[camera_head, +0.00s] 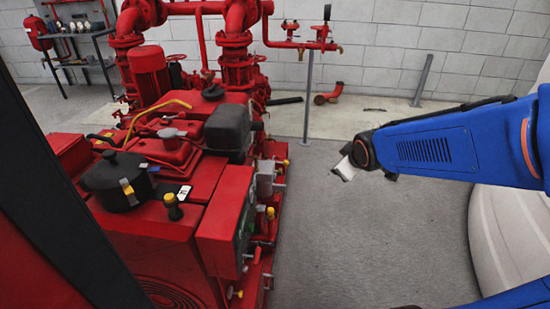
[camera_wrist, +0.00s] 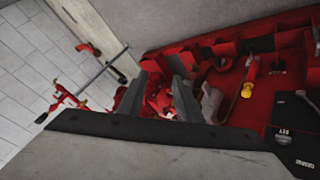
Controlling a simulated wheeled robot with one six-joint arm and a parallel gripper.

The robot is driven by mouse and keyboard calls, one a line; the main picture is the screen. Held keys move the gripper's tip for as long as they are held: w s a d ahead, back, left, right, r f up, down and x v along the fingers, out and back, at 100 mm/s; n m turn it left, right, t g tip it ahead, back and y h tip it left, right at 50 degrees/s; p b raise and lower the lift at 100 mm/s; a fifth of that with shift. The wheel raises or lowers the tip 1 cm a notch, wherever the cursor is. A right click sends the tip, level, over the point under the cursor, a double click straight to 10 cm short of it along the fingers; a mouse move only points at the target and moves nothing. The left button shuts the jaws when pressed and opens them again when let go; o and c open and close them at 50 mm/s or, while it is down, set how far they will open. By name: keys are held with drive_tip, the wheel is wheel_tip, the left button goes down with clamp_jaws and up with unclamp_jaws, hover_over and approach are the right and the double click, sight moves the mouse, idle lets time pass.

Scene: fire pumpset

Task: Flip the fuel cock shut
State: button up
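The red pumpset (camera_head: 165,225) stands on the left in the head view. Several small yellow-topped fittings show on its right side, including one beside the control panel (camera_head: 270,212) and one low at the front (camera_head: 235,294). I cannot tell which of them is the fuel cock. My gripper (camera_head: 345,169) hangs in the air right of the pumpset, apart from it. In the wrist view its two grey fingers (camera_wrist: 163,80) stand apart with nothing held between them. A yellow-handled fitting (camera_wrist: 248,82) on a red surface shows right of the fingers there.
A red control panel box (camera_head: 222,215) juts from the pumpset's right side. Red pipework (camera_head: 235,50) and a thin grey post (camera_head: 308,100) stand at the back. A pale rounded body (camera_head: 515,235) is at the right. The grey floor between is clear.

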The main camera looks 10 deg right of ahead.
drive_tip(key=w+f+n+t, duration=0.2)
drive_tip(key=w+f+n, duration=0.2)
drive_tip(key=w, duration=0.5)
drive_tip(key=n+t+y, duration=0.5)
drive_tip(key=n+y, duration=0.4)
drive_tip(key=n, duration=0.4)
approach(278, 159)
drive_tip(key=x, duration=1.2)
clamp_jaws()
